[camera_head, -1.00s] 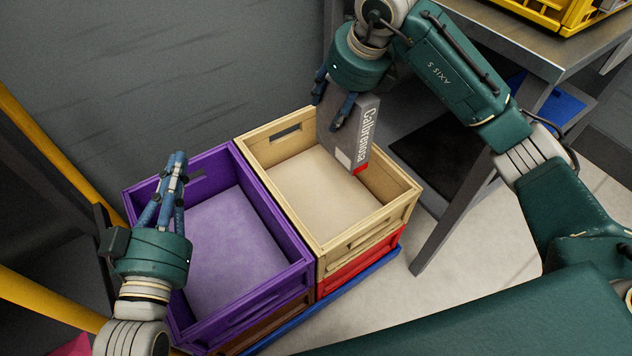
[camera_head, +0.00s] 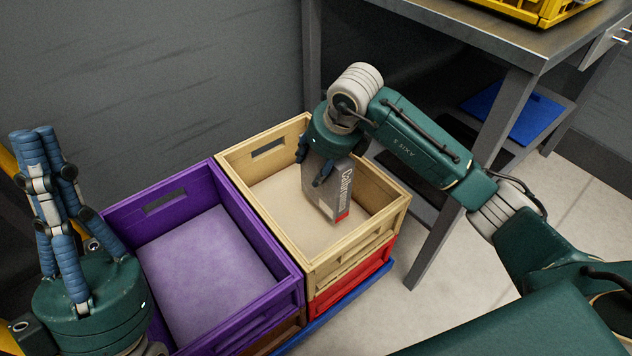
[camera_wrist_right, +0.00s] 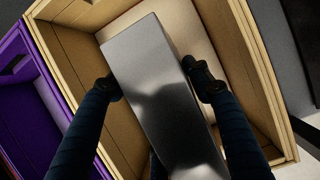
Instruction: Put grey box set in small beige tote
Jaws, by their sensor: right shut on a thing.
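The grey box set (camera_head: 328,188) has a white and red printed side and is held upright inside the small beige tote (camera_head: 388,214). My right gripper (camera_head: 318,168) is shut on its upper part. In the right wrist view the grey box set (camera_wrist_right: 158,85) lies between the fingers of my right gripper (camera_wrist_right: 155,88), with the beige tote's walls (camera_wrist_right: 262,75) around it. I cannot tell whether its lower end touches the tote floor. My left gripper (camera_head: 45,140) points upward at the far left, apart from the totes; its fingers look close together and hold nothing visible.
An empty purple tote (camera_head: 290,290) stands directly left of the beige one. The beige tote rests on a red tote (camera_head: 350,280), above a blue base (camera_head: 345,303). A metal table (camera_head: 480,35) with a yellow crate (camera_head: 540,10) stands behind right. A grey wall is behind.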

